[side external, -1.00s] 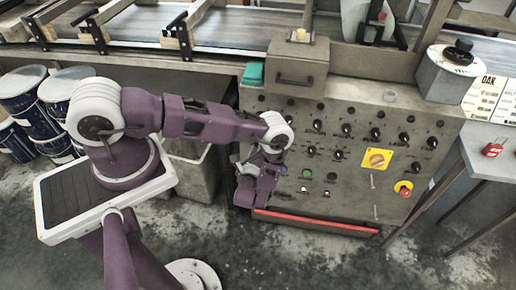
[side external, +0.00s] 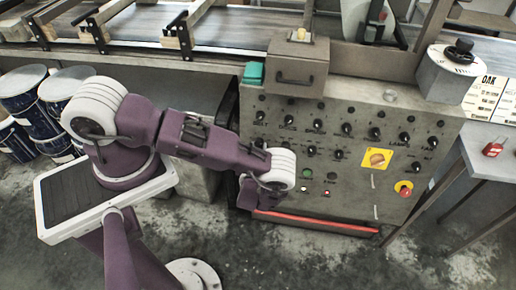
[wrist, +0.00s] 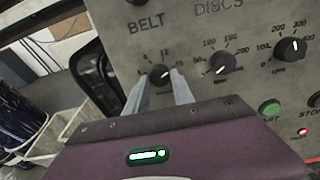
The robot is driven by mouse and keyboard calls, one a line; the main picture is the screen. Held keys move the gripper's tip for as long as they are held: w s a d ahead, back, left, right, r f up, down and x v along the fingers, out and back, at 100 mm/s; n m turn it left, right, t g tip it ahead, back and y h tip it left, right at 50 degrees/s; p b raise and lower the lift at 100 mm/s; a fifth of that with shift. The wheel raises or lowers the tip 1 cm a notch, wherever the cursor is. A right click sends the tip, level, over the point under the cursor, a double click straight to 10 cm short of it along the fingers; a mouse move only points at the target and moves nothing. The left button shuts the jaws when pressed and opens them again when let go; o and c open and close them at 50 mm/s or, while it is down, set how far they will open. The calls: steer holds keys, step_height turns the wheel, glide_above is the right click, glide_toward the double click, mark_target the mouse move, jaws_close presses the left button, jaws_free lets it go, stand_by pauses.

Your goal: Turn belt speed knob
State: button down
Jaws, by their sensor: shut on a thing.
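The belt speed knob (wrist: 160,75) is a small dark round knob under the word BELT on the grey panel, seen in the wrist view. A short light mark shows on its face, but its exact reading is too small to tell. My gripper (wrist: 160,79) has one finger on each side of the knob and is shut on it. In the side external view my wrist (side external: 280,170) is low in front of the panel's left part and hides the fingers and the grasp.
The discs knob (wrist: 223,64) sits close to the right of the fingers, with another dial (wrist: 290,49) beyond it. A green button (wrist: 270,108) lies below. A yellow plate with an orange switch (side external: 378,159) and a red emergency button (side external: 404,188) are further right. Blue drums (side external: 25,90) stand left.

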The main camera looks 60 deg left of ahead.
steer(key=shift+m, duration=0.8)
steer(key=c, duration=1.1)
jaws_free()
steer(key=v, duration=0.7)
steer(key=shift+f, duration=0.1)
